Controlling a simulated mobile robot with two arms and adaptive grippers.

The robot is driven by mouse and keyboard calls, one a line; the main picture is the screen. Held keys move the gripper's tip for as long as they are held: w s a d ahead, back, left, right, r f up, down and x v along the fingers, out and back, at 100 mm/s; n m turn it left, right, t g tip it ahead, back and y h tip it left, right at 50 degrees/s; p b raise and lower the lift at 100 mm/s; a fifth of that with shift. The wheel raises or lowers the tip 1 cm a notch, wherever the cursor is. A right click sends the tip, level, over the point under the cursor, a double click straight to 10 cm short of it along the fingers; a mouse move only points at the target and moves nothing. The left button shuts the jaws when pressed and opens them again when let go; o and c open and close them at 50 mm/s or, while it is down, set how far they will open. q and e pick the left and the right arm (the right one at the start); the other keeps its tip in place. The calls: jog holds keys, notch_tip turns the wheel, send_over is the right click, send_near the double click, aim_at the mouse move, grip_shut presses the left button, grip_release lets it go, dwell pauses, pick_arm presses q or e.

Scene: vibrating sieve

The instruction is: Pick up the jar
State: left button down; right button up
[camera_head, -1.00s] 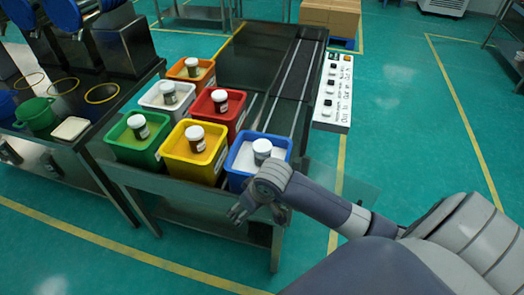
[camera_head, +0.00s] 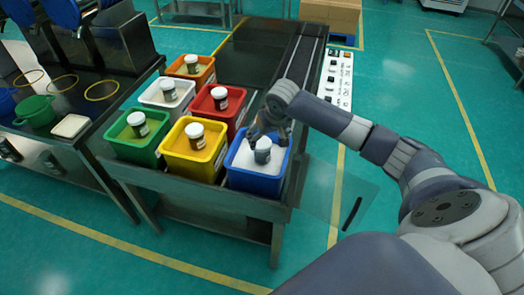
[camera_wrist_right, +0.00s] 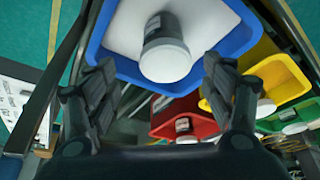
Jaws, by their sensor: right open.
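A jar (camera_head: 263,150) with a pale lid and dark body stands in the blue bin (camera_head: 254,184), on white contents. My right gripper (camera_head: 268,133) is just above and behind this jar in the head view, partly over the bin. In the right wrist view the jar (camera_wrist_right: 166,52) shows its round white lid between the open fingers of my right gripper (camera_wrist_right: 160,85), and the fingers are apart from it. Other jars stand in the yellow bin (camera_head: 190,170), red bin (camera_head: 229,124), green bin (camera_head: 125,154), white bin (camera_head: 155,106) and orange bin (camera_head: 178,75). My left gripper is out of view.
The bins stand close together on a dark table (camera_head: 262,48). A white control panel (camera_head: 337,80) is along its right side. A green basket (camera_head: 36,112) and a pale tray (camera_head: 71,126) are on the left bench.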

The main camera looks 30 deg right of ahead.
aim_at(263, 143)
jog(key=shift+a+p+x, duration=0.2)
jog(key=shift+p+x, duration=0.05)
jog(key=shift+x, duration=1.3)
jog(key=shift+a+p+x, duration=0.15)
jog(key=shift+p+x, duration=0.1)
jog(key=shift+x, duration=1.35)
jog(key=c, duration=1.2)
